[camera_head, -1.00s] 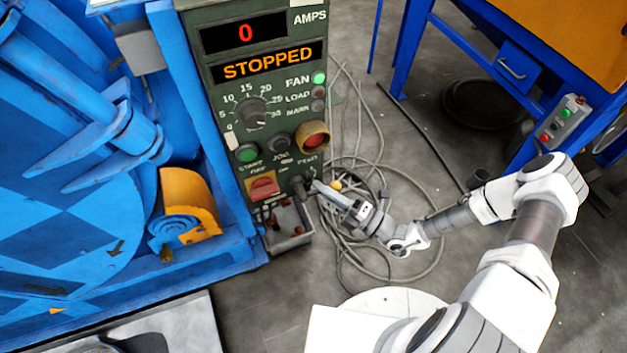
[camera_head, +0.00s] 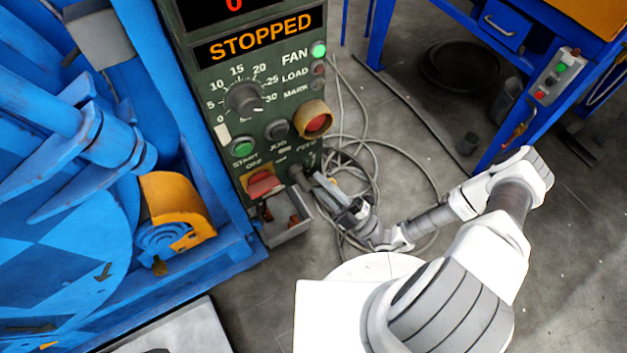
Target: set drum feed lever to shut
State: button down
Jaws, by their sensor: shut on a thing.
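The green control panel (camera_head: 265,135) stands left of centre, with "STOPPED" lit on its display. The drum feed lever (camera_head: 298,178) is a small dark handle at the panel's lower right, under the partly hidden FEED label. My gripper (camera_head: 315,184) reaches it from the right and is shut on it. The fingers hide part of the lever, and its set position is too small to read.
A red switch (camera_head: 262,183) sits just left of the lever, and a grey open box (camera_head: 287,222) is below. The blue drum machine (camera_head: 60,220) fills the left. Loose cables (camera_head: 372,160) lie on the floor behind my gripper.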

jog(key=shift+s+a+f+m+t+h, duration=0.1)
jog(key=shift+f+m+t+h, duration=0.1)
jog(key=shift+m+t, duration=0.3)
jog(key=shift+s+a+f+m+t+h, duration=0.1)
jog(key=shift+m+t+h, duration=0.15)
jog(key=shift+m, duration=0.35)
jog(key=c, duration=0.9)
grip_release()
jog(key=shift+o, duration=0.2)
jog(key=shift+w+r, duration=0.1)
